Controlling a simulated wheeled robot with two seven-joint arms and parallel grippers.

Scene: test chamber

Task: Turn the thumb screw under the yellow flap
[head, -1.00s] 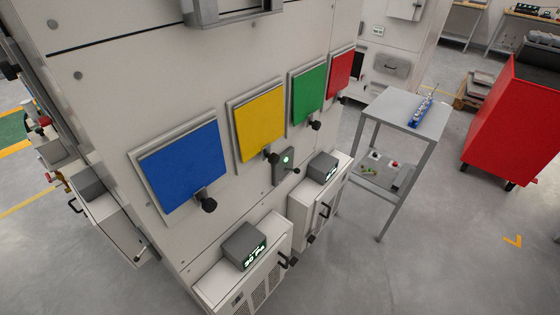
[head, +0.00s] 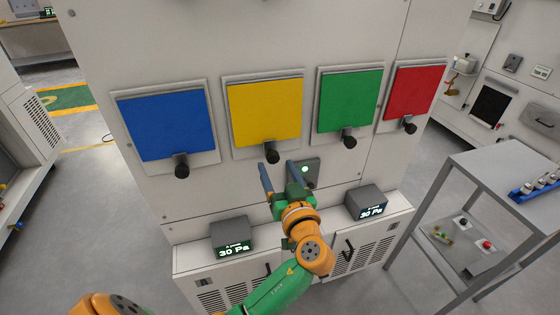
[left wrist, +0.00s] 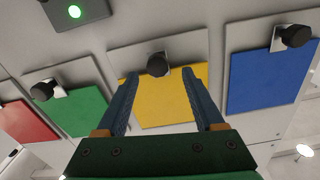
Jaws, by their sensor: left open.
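The yellow flap (head: 265,112) is a square panel on the chamber wall, between the blue and green flaps. Its black thumb screw (head: 271,153) sticks out at its lower edge. My left gripper (head: 278,165) is open and empty, just below this screw in the head view. In the left wrist view the yellow flap (left wrist: 162,92) and its thumb screw (left wrist: 157,65) appear between the two blue fingers of my left gripper (left wrist: 157,80). The fingers look apart from the screw; the exact gap is hard to judge. My right gripper is not in view.
The blue flap (head: 165,125), green flap (head: 350,100) and red flap (head: 412,92) have similar black screws. A small box with a green light (head: 306,172) is right of my gripper. Two display boxes (head: 232,236) stand on the ledge below. A grey table (head: 500,180) stands at right.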

